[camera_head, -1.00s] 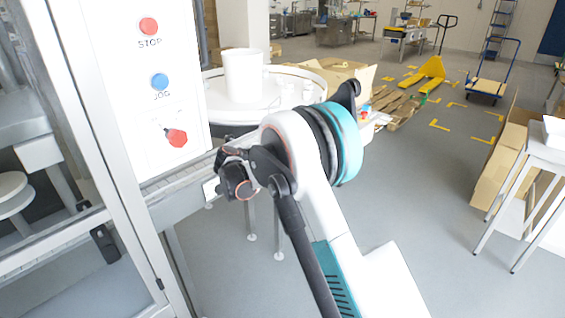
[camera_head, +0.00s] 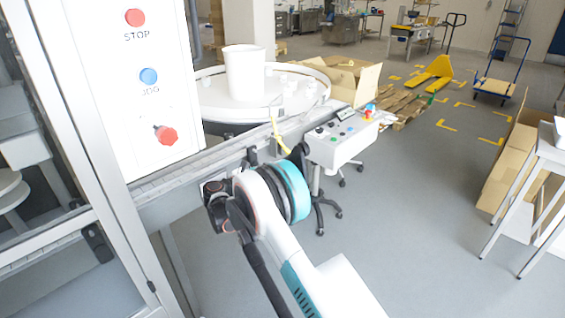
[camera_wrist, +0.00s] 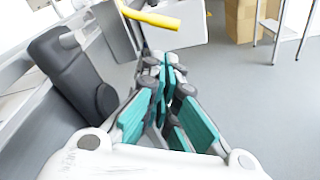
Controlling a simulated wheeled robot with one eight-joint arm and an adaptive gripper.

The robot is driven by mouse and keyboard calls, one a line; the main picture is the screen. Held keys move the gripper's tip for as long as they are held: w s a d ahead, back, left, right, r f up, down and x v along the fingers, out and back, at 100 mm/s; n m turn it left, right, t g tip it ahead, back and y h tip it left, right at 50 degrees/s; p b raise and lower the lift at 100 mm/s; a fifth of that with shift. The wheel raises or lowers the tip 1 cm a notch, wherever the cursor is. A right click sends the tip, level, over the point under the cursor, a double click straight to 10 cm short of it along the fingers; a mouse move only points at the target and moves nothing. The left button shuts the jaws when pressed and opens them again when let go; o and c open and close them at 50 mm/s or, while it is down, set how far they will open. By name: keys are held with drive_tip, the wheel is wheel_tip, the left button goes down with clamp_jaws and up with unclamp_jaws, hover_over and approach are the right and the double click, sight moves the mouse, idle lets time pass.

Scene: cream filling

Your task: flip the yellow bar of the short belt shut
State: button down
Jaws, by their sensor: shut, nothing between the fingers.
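The yellow bar (camera_head: 279,136) sticks up at a slant from the near edge of the short belt (camera_head: 180,178) in the head view. In the wrist view the yellow bar (camera_wrist: 150,15) crosses the top, just beyond my fingertips, with a visible gap. My gripper (camera_wrist: 166,68) has its teal-padded fingers together and holds nothing. It points toward the bar from below it in the picture. In the head view my own arm hides most of the gripper, and the bar's lower end is close behind the arm.
A control box (camera_head: 340,138) with coloured buttons stands right of the bar. A round table (camera_head: 210,100) with a white jug (camera_head: 245,72) is behind the belt. A black block (camera_wrist: 72,70) is left of my fingers. The cabinet panel (camera_head: 150,95) stands left.

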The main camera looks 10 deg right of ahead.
drive_tip(key=b+x, duration=0.3)
drive_tip(key=x, duration=0.7)
drive_tip(key=shift+s+d+r+n, duration=0.1)
drive_tip(key=shift+s+r+n, duration=0.1)
drive_tip(key=shift+n, duration=0.1)
idle(0.4)
